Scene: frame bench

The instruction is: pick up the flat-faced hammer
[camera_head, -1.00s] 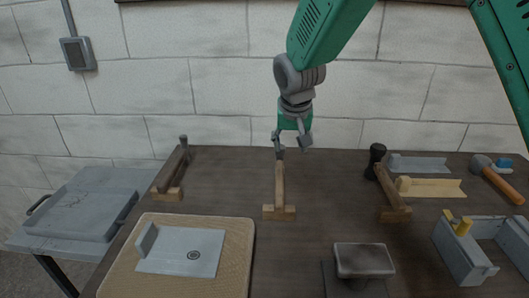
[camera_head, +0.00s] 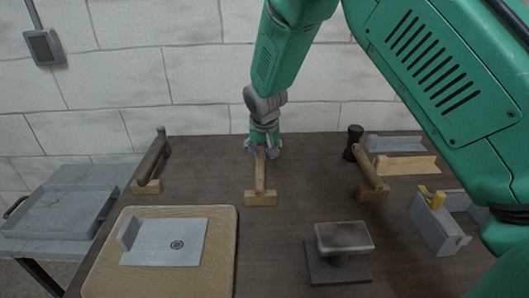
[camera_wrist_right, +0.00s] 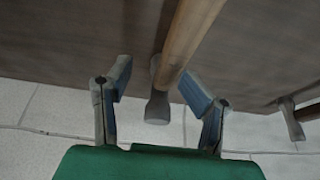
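Three hammers rest on the table with their handles on small wooden blocks and their heads toward the wall. The middle hammer (camera_head: 260,172) has a light wooden handle, and its grey head (camera_wrist_right: 157,107) shows in the right wrist view. The left hammer (camera_head: 153,158) is darker, and the right hammer (camera_head: 370,172) has a thick black head. I cannot tell for sure which is the flat-faced one. My right gripper (camera_head: 263,148) is at the middle hammer's head end. Its fingers (camera_wrist_right: 158,100) are open on either side of that head, with visible gaps. My left gripper is out of view.
A tan mat (camera_head: 226,255) with a metal plate (camera_head: 160,246) lies at front left. A small anvil-like block (camera_head: 343,238) stands at front right. A grey box-like frame (camera_head: 436,228) stands further right, partly behind my arm. A grey tray (camera_head: 60,215) is left of the table.

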